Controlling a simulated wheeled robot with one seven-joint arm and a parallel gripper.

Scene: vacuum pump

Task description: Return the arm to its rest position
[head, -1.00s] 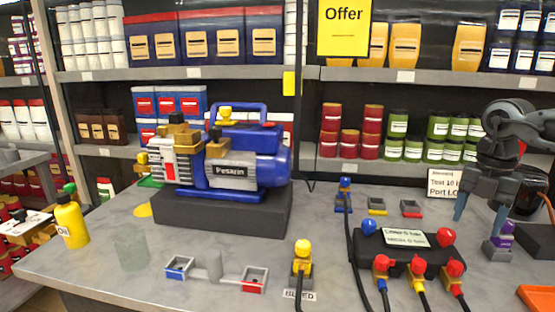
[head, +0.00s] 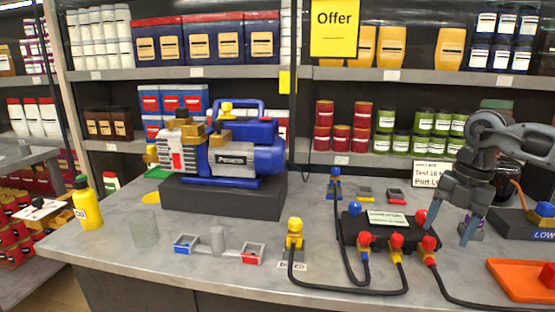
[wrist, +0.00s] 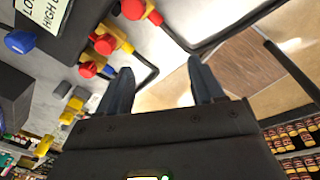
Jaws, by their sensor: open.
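My gripper (head: 446,232) is at the right of the workbench in the head view, fingers pointing down, just right of the black manifold block. Its two fingers (wrist: 160,90) also show in the wrist view, spread apart with nothing between them. My grey arm reaches in from the right edge of the head view. A small purple-and-grey piece (head: 473,227) stands behind the right finger, partly hidden by it.
The black manifold block (head: 385,243) has red and blue knobs and hoses on yellow fittings. A blue vacuum pump (head: 258,160) stands on a dark plinth (head: 225,197). A yellow oil bottle (head: 87,208) is at left, an orange tray (head: 510,281) at right. Shelves stand behind.

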